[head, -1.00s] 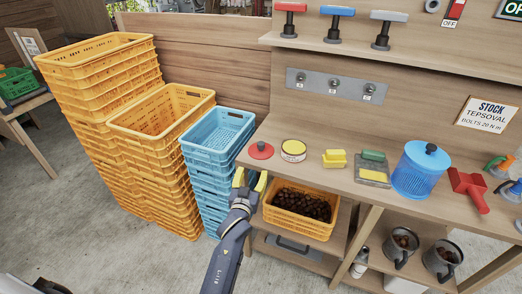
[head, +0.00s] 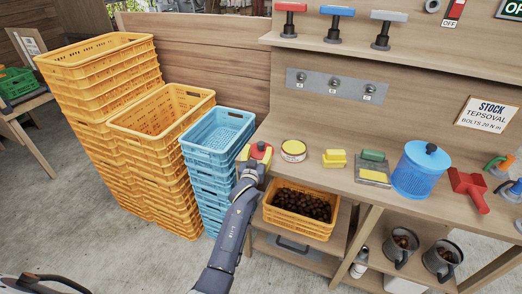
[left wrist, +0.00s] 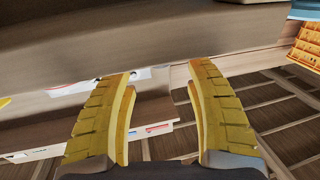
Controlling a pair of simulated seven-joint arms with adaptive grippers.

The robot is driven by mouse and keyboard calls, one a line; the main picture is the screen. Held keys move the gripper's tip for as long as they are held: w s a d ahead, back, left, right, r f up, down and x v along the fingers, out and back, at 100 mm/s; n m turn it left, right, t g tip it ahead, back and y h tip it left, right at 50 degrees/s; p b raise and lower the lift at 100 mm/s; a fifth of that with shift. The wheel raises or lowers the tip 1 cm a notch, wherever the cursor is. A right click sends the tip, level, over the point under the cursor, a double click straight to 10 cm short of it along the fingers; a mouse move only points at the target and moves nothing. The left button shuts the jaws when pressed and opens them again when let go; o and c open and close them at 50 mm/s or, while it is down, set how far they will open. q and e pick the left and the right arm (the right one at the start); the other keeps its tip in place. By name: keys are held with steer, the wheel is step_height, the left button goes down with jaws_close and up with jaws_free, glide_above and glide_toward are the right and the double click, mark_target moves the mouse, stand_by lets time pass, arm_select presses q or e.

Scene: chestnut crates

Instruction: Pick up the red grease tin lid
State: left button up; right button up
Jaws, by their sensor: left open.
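The red grease tin lid (head: 259,148) is at the left end of the workbench, beside the round yellow grease tin (head: 293,150) with a pale top. My left gripper (head: 256,154) is open at the lid, with its yellow fingertips on either side of it in the head view. The fingers partly cover the lid, and I cannot tell whether they touch it. In the left wrist view the two yellow fingers (left wrist: 160,95) stand apart, and I cannot make out the lid between them. My right gripper is not in view.
Right of the tin on the bench (head: 322,177) stand a yellow block (head: 335,158), a blue lidded container (head: 417,176) and a red tool (head: 468,187). Blue crates (head: 205,158) are stacked just left of the bench. An orange crate of chestnuts (head: 292,224) sits below its front edge.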

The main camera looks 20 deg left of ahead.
mark_target(260, 146)
arm_select(q)
steer(key=shift+w+a, duration=0.15)
steer(key=shift+w, duration=1.2)
steer(key=shift+w+a, duration=0.1)
steer(key=shift+w, duration=1.2)
steer(key=shift+o, duration=0.3)
jaws_close()
